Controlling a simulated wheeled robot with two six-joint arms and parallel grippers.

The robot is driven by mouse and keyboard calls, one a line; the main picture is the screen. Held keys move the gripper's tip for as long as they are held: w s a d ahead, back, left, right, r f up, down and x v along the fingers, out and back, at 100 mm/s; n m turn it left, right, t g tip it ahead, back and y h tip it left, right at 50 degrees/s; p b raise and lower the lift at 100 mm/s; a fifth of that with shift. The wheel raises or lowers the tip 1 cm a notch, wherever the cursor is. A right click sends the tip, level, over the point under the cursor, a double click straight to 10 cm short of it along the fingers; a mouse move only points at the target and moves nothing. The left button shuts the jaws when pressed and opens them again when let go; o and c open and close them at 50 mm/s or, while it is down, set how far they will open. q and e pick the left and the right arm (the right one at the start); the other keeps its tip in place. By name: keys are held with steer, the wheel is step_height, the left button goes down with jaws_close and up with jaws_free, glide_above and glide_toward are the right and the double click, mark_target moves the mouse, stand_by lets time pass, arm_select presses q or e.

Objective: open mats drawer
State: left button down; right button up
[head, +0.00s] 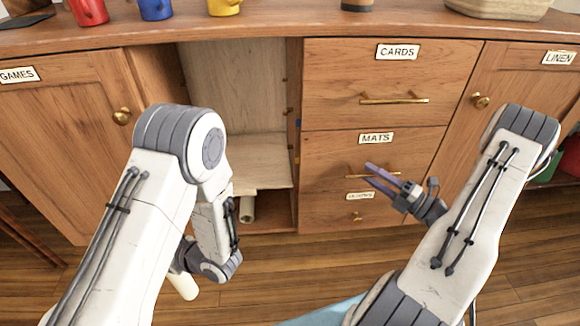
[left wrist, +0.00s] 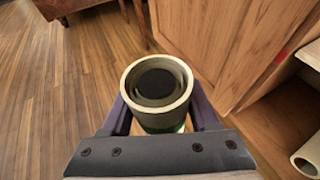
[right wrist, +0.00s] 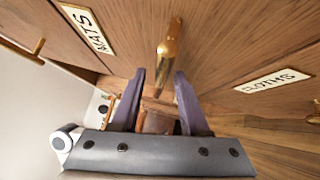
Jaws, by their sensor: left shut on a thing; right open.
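The mats drawer (head: 318,153) is a wooden front labelled MATS in the head view, below the CARDS drawer; it looks flush with the cabinet. Its brass bar handle (head: 351,177) also shows in the right wrist view (right wrist: 170,48), running end-on between the fingertips. My right gripper (head: 369,173) is open at this handle, its purple fingers (right wrist: 160,74) on either side; I cannot tell whether they touch it. My left gripper (left wrist: 157,98) is shut on a cream tube (left wrist: 160,119) with a dark inside. The tube's lower end shows in the head view (head: 183,286).
The CARDS drawer (head: 330,85) is above and a small labelled drawer (head: 325,212) below. The GAMES door (head: 60,120) is left, the LINEN door (head: 510,80) right. An open compartment (head: 235,100) holds another tube (head: 247,209). Mugs (head: 155,8) stand on top.

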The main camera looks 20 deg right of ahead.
steer(key=shift+c, duration=0.3)
jaws_close()
stand_by(1.1)
